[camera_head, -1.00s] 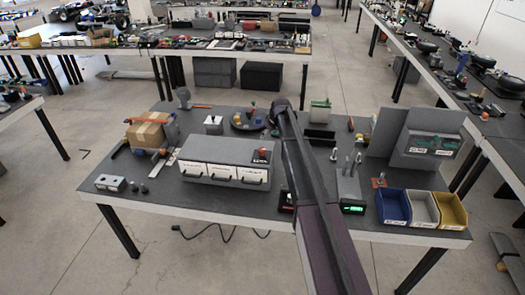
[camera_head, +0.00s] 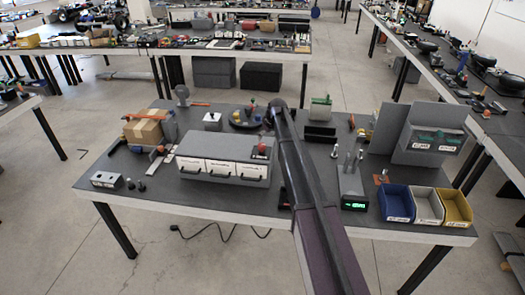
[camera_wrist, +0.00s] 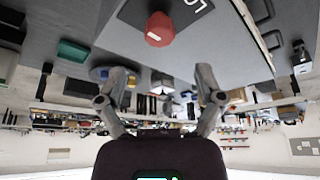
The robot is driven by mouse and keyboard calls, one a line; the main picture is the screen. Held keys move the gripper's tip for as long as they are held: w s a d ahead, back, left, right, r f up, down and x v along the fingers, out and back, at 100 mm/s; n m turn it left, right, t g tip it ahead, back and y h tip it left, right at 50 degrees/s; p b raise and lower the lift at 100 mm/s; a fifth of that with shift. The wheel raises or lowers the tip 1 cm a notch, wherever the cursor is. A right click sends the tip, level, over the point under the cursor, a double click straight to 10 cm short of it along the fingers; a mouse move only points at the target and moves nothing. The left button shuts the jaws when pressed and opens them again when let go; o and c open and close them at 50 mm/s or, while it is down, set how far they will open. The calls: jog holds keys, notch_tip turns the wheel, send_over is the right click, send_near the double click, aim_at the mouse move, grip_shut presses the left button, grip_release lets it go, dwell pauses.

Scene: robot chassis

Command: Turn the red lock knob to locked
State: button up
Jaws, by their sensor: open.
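The red lock knob (camera_head: 262,149) sits on the top right of a grey cabinet (camera_head: 220,149) with white-fronted drawers. In the wrist view the knob (camera_wrist: 160,29) is a round red cap with a pale line, beside white lettering on a dark plate, only partly in frame. My gripper (camera_wrist: 163,78) is open with nothing between its fingers. Its fingers appear lower in the wrist picture than the knob and apart from it. In the head view my arm hides the gripper. The knob's exact turn position is unclear.
Blue, white and yellow bins (camera_head: 427,206) stand at the table's front right, near a box with a green display (camera_head: 353,203). A cardboard box (camera_head: 146,129) is at the left. A round tray (camera_head: 245,117) with coloured pieces lies behind the cabinet.

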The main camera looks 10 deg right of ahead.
aim_at(262, 145)
jog(key=shift+b+x, duration=3.8)
jog(key=shift+x, duration=0.65)
